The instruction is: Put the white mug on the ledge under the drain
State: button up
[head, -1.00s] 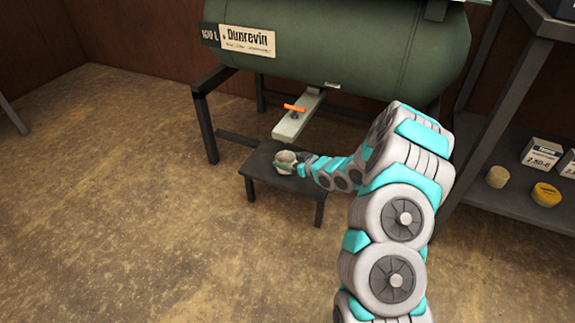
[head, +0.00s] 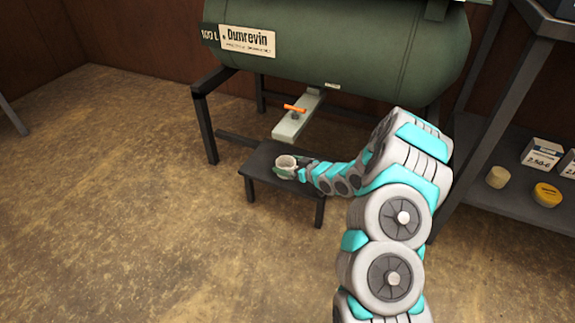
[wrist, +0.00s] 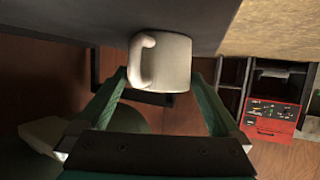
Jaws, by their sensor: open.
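The white mug (head: 286,166) stands upright on the low dark ledge (head: 262,168) beneath the green tank. Its handle shows in the wrist view (wrist: 170,65), where the ledge (wrist: 60,18) appears at the top of an upside-down picture. The drain is a pale outlet bar (head: 290,127) with an orange handle (head: 294,108), above and just behind the mug. My gripper (head: 298,171) is at the mug's right side; in the wrist view its green fingers (wrist: 160,78) are open, one on each side of the mug. Contact between fingers and mug cannot be told.
The green tank (head: 350,50) hangs close above on dark legs (head: 205,125). A shelf unit (head: 520,205) with small boxes and round containers stands at the right. The floor (head: 120,200) at the left is clear. A red cabinet (wrist: 270,118) shows in the wrist view.

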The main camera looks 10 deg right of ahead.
jog(key=p+v, duration=0.1)
jog(key=v, duration=1)
jog(key=shift+s, duration=0.2)
jog(key=s+d+r+m+g+h, duration=0.2)
jog(key=s+r+g+h, duration=0.2)
jog(key=s+r, duration=0.3)
jog(key=s+d+r+m+g+h, duration=0.1)
jog(key=s+d+r+g+h, duration=0.25)
jog(key=s, duration=0.55)
jog(key=s+a+r+m+g, duration=0.1)
jog(key=s+a+r+g, duration=0.1)
jog(key=s, duration=0.7)
jog(key=s+a+r+m+g, duration=0.1)
jog(key=s+a+r, duration=0.3)
jog(key=s, duration=0.6)
jog(key=s+a+r+m+g, duration=0.1)
jog(key=s+a, duration=0.4)
jog(key=s, duration=0.5)
notch_tip(320, 180, up, 2)
jog(key=shift+a+r+g, duration=0.25)
jog(key=shift+a+g, duration=0.05)
jog(key=shift+g, duration=0.55)
jog(key=shift+w, duration=0.1)
